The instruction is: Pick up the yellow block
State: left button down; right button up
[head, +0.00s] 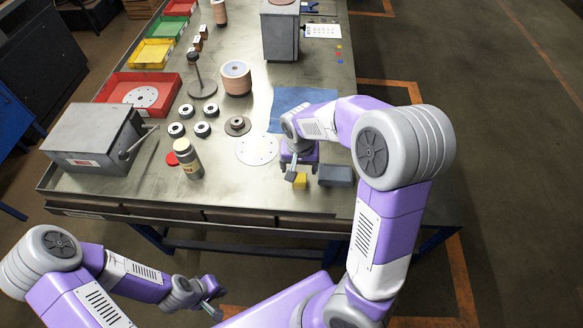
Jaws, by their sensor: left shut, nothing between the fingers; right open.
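The small yellow block (300,181) lies on the metal workbench (225,195) near its front edge. My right gripper (296,178) is open and reaches down right at the block, with a finger beside it partly hiding it. I cannot tell whether the fingers touch the block. My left gripper (213,297) is shut and empty, low in front of the bench and clear of its edge.
A dark grey block (336,175) lies just right of the yellow block. A blue cloth (290,105) is behind my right gripper. A white perforated disc (257,149), a bottle (188,160) and several black rings stand to the left. A grey machine (92,135) occupies the left corner.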

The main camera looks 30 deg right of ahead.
aim_at(299, 177)
jog(key=f+b, duration=0.1)
jog(key=f, duration=0.2)
jog(key=f+b, duration=0.1)
jog(key=f, duration=0.3)
jog(key=shift+w+d, duration=0.1)
jog(key=shift+d, duration=0.1)
jog(key=shift+c, duration=0.4)
jog(key=c, duration=1)
notch_tip(299, 177, up, 10)
jog(key=p, duration=0.2)
jog(key=shift+p, duration=0.4)
jog(key=shift+c, duration=0.2)
